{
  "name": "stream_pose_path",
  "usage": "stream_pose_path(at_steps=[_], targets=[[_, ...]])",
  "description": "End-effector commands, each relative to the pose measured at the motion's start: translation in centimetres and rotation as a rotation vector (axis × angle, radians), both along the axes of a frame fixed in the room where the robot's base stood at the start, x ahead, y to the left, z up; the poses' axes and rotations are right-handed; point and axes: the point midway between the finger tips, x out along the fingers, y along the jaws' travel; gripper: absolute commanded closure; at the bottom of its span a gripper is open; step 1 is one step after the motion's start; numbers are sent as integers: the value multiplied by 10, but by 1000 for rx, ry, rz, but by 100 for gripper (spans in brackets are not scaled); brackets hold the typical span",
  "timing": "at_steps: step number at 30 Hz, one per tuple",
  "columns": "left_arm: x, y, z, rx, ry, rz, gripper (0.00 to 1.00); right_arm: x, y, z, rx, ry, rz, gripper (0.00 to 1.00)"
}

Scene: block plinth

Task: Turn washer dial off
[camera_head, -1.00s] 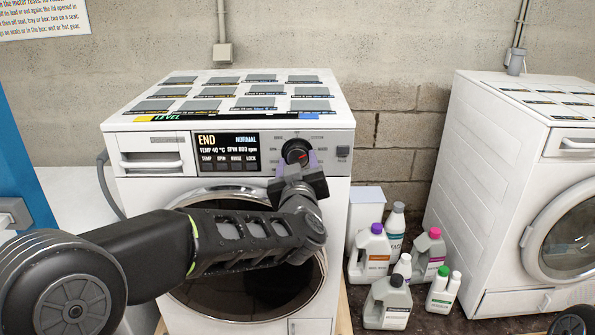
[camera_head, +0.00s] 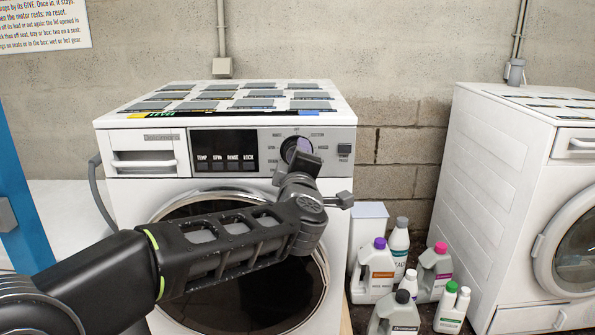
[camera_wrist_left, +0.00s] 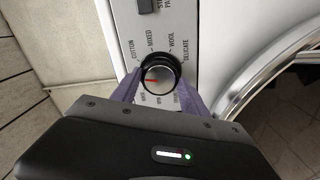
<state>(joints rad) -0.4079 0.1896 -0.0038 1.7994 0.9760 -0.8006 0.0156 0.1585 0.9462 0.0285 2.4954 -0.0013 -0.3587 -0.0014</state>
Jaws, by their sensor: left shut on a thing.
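The washer dial (camera_head: 293,146) is a round black knob on the control panel of the near white washer (camera_head: 335,165). My left gripper (camera_head: 298,158) is at the panel and partly hides the dial. In the left wrist view the purple fingers of the left gripper (camera_wrist_left: 160,92) are on both sides of the dial (camera_wrist_left: 160,72), shut on it. The dial's red mark points to the left in that view, below the printed word COTTON. The washer display (camera_head: 225,150) is dark, showing only TEMP, SPIN, RINSE and LOCK labels. My right gripper is not seen.
The round door (camera_head: 325,265) is below the panel, behind my left arm. A drawer (camera_head: 145,160) is left of the display. Several bottles (camera_head: 375,270) stand to the right on the floor. A second washer (camera_head: 480,180) is at the right. A blue panel (camera_head: 25,220) is at the left edge.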

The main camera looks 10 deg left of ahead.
Motion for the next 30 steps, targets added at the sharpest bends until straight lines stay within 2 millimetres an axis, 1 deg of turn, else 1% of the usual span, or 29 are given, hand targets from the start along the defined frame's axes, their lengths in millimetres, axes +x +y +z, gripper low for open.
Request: stream_pose_path(at_steps=[1,3,10,25,26,30], targets=[[0,0,-3,-32,-8,0,88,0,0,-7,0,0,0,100],[0,1,-3,-75,-18,1,88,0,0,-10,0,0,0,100],[0,0,-1,-166,-41,0,88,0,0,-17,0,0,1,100],[0,0,-1,-191,-47,1,88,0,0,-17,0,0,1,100],[0,0,-1,-191,-47,1,47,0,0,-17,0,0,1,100],[0,0,0,-190,-48,0,36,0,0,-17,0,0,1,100]])
